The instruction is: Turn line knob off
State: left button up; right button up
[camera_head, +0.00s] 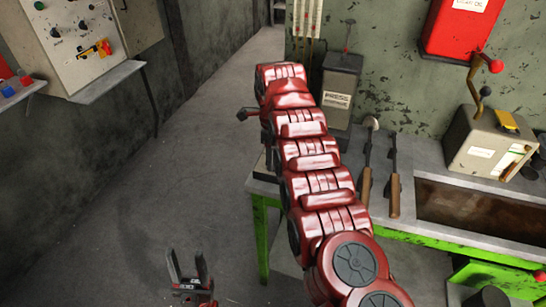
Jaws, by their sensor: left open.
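A grey control panel (65,45) is on the wall at the upper left. It carries small dark knobs (82,24), a green button (39,5) and a yellow-and-red switch (103,47). No label on it is readable, so I cannot tell which one is the line knob. My left gripper (188,265) is low in the view, below and to the right of the panel and well apart from it. Its two dark fingers point up, open and empty. My red right arm (315,165) reaches up through the middle. I cannot make out its gripper.
A green-framed workbench (430,150) on the right holds two wooden-handled tools (394,195), a grey box marked PRESS (342,85) and a lever box (490,140). A red box (458,25) hangs above. The floor between panel and bench is clear.

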notch_tip(320, 180, up, 3)
jog(key=shift+d+r, duration=0.1)
jog(key=shift+r, duration=0.05)
notch_tip(320, 180, up, 14)
jog(key=p, duration=1.3)
